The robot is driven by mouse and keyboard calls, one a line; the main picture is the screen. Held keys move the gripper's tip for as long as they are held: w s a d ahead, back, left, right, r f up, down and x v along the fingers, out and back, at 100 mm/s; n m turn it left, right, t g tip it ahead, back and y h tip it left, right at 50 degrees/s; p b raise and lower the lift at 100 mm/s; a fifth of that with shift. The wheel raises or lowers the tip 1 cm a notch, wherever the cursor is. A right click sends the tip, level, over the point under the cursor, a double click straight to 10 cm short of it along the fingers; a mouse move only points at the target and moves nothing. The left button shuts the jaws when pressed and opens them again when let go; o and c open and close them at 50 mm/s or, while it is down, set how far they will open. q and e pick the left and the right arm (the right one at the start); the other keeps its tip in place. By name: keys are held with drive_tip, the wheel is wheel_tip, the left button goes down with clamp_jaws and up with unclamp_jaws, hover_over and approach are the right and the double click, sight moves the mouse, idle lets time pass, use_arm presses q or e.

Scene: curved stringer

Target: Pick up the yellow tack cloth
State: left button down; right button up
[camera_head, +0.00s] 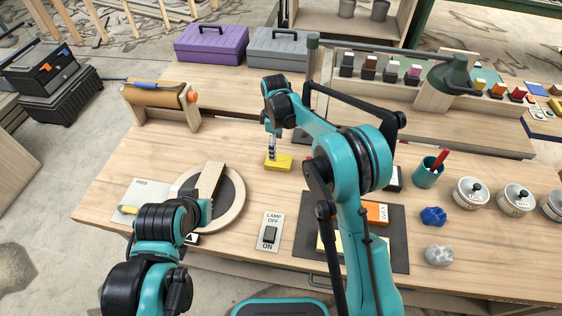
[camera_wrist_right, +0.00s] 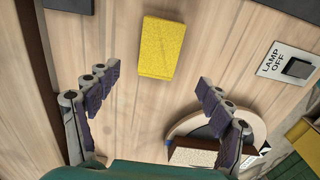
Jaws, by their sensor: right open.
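The yellow tack cloth (camera_head: 281,163) lies flat on the wooden bench near its middle, a thick yellow rectangle. In the right wrist view the cloth (camera_wrist_right: 163,47) lies ahead of the fingertips, about midway between them. My right gripper (camera_head: 272,150) is above the cloth in the head view. In the right wrist view its fingers (camera_wrist_right: 158,88) are spread wide with nothing between them. My left arm is at the lower left by the round board; its fingers are hidden behind its own links.
A lamp switch plate (camera_head: 270,232) lies nearer the front. A dark mat (camera_head: 397,252), a teal cup (camera_head: 427,173) and lidded tins (camera_head: 471,192) are to the right.

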sight(279, 160)
wheel_tip(279, 160, down, 3)
drive_tip(key=shift+r+b, duration=0.1)
drive_tip(key=shift+b, duration=0.3)
drive_tip(key=f, duration=0.1)
drive_tip(key=f+b, duration=0.1)
drive_tip(key=f, duration=0.1)
drive_tip(key=d+f+b, duration=0.1)
drive_tip(key=f, duration=0.1)
drive_tip(key=shift+f, duration=0.2)
drive_tip(key=shift+r, duration=0.1)
drive_tip(key=c, duration=1.2)
